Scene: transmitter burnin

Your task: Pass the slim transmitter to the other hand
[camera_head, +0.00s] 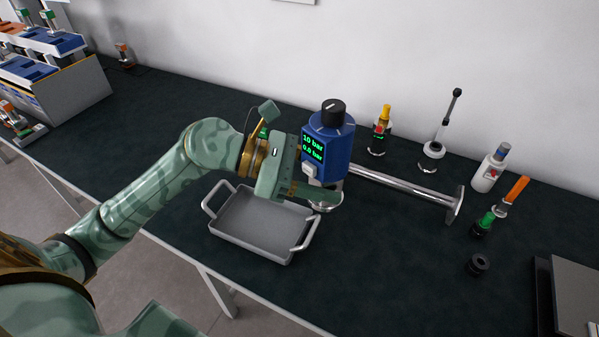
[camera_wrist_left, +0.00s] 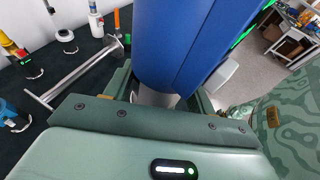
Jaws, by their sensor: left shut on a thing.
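My left gripper (camera_head: 316,192) is shut on a blue transmitter (camera_head: 340,146) with a black knob on top and a green-lit display reading 10 bar and 0.0 bar. It is held about upright above the table, by the right end of the grey tray. In the left wrist view the blue housing (camera_wrist_left: 184,40) fills the upper middle, with its pale lower neck (camera_wrist_left: 155,97) between the jaws. I cannot tell whether this is the one called slim. My right gripper is not in view.
A grey handled tray (camera_head: 225,238) stands below my left arm. A chrome bar (camera_head: 415,193) lies behind the transmitter. Several small instruments, including a yellow-topped one (camera_head: 381,130) and an orange-topped one (camera_head: 515,189), stand along the wall. A black ring (camera_head: 478,264) lies at right. The front middle is clear.

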